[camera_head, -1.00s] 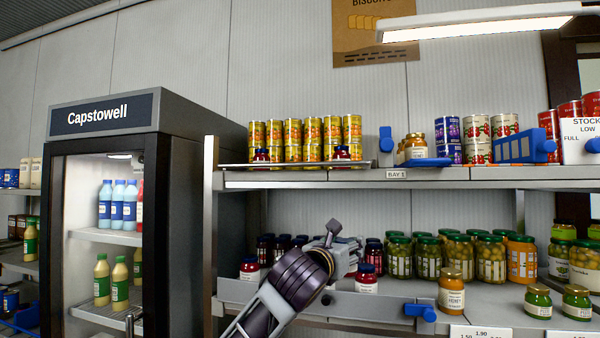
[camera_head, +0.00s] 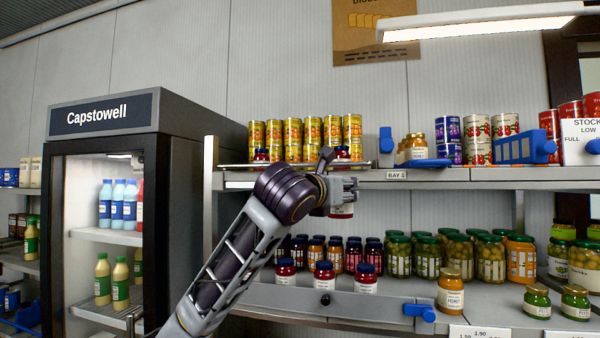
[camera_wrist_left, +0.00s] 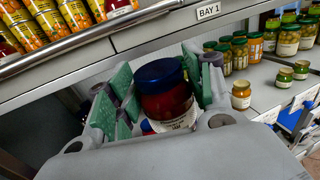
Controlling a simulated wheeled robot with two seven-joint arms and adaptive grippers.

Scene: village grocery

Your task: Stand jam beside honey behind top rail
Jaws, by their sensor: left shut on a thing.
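My left gripper (camera_head: 343,190) is shut on a jam jar (camera_head: 342,211) with a dark blue lid and red contents. It holds the jar in front of the upper shelf's edge. In the left wrist view the jam jar (camera_wrist_left: 166,95) looks upright between the green-padded fingers of my gripper (camera_wrist_left: 165,88). The top rail (camera_head: 240,164) runs along the left part of the upper shelf; it also crosses the left wrist view (camera_wrist_left: 95,34). Amber honey-like jars (camera_head: 416,147) stand on the upper shelf right of the rail. My right gripper is out of view.
Yellow cans (camera_head: 292,135) and red jars (camera_head: 261,155) stand behind the rail. The lower shelf holds three blue-lidded jars (camera_head: 324,275), a honey jar (camera_head: 450,292) and green-lidded jars (camera_head: 428,258). A fridge (camera_head: 155,200) is at left.

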